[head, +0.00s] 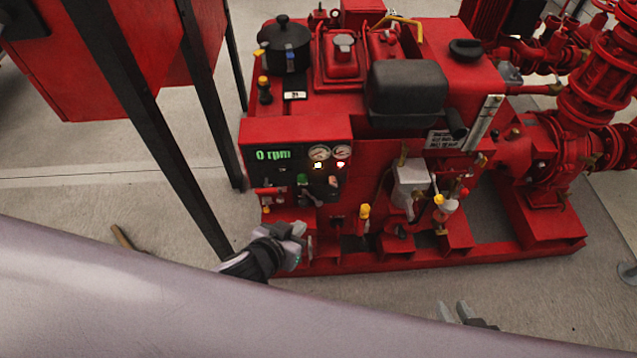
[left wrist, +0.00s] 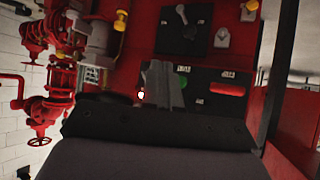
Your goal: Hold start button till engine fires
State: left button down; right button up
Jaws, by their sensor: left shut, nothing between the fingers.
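The red engine's control panel (head: 293,165) shows a green "0 rpm" readout (head: 273,155), two round gauges and small lit lamps. A green button (head: 302,179) sits low on the panel; a green control (left wrist: 183,82) also shows in the left wrist view, partly hidden behind my fingers. My left gripper (head: 303,232) is in front of and below the panel. Its fingers (left wrist: 160,78) are shut and empty; I cannot tell whether they touch anything. My right gripper (head: 456,312) is low in the head view, away from the engine, with its two fingers apart and empty.
A red cabinet on black legs (head: 165,130) stands left of the panel. A black muffler-like box (head: 407,88) and red pipework (head: 590,90) are to the right. A red base frame (head: 420,262) runs along the floor. Bare concrete floor (head: 80,190) lies at left.

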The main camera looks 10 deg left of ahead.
aim_at(302, 180)
pick_arm(q)
jog(key=shift+w+d, duration=0.2)
jog(key=shift+d, duration=0.3)
jog(key=w+a+b, duration=0.1)
jog(key=w+a, duration=0.1)
jog(key=w, duration=0.6)
jog(key=shift+w+a+b, duration=0.25)
jog(key=shift+b, duration=0.05)
jog(key=shift+w, duration=0.15)
dwell(1.8)
jog(key=shift+w+a, duration=0.1)
jog(key=shift+w, duration=0.15)
jog(key=shift+w+a, duration=0.15)
jog(key=shift+w, duration=0.3)
dwell(2.2)
jog(key=shift+s, duration=0.1)
dwell(1.1)
jog(key=shift+s+d+p, duration=0.25)
jog(key=shift+s+p, duration=0.25)
jog(key=shift+s, duration=0.25)
